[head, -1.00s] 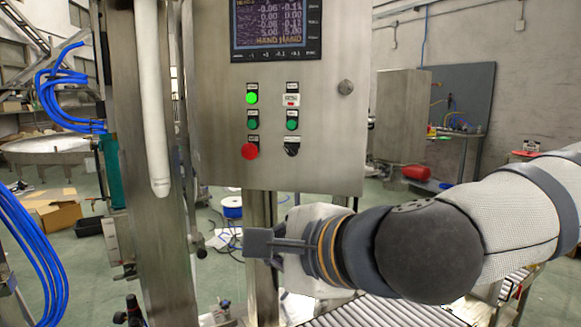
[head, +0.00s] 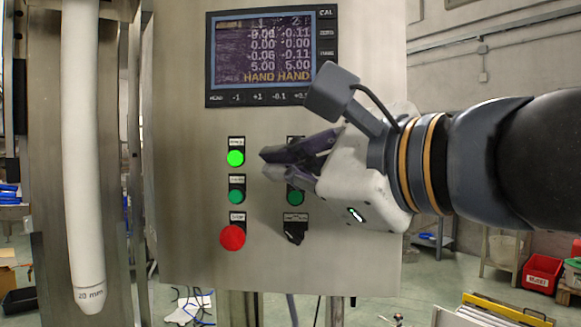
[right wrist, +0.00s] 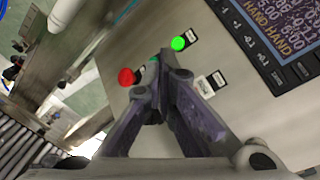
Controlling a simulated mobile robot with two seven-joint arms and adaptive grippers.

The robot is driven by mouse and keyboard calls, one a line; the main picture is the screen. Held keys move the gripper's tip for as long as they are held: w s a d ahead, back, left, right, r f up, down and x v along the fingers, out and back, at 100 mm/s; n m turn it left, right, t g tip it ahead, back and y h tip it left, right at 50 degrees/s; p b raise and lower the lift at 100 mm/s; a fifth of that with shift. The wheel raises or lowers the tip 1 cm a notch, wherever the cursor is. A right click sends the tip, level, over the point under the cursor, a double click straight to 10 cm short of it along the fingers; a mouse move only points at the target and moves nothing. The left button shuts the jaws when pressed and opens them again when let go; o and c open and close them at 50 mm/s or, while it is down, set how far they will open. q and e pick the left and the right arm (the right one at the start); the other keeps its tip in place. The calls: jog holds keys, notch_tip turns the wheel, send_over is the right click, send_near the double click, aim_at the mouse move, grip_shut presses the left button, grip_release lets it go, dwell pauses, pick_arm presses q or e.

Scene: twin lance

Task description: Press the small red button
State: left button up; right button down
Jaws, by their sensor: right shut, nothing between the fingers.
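A steel control panel (head: 200,270) fills the middle of the head view. A round red button (head: 232,237) is at its lower left, and it also shows left of the fingers in the right wrist view (right wrist: 126,77). Contact cannot be told. My left gripper is out of view.
A display (head: 272,55) is above. A white vertical tube (head: 85,150) stands left of the panel. Red crates (head: 543,272) are at the right back.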

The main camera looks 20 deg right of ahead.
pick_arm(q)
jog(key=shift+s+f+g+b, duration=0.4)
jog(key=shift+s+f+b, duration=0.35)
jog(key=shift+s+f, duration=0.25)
pick_arm(e)
jog(key=w+d, duration=0.3)
jog(key=w, duration=0.5)
jog(key=shift+w+d, duration=0.15)
jog(key=shift+d, duration=0.1)
jog(key=shift+f, duration=0.1)
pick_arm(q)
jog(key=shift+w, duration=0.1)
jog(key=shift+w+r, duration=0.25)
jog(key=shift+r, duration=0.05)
pick_arm(e)
jog(key=shift+w+d, duration=0.15)
jog(key=shift+w, duration=0.2)
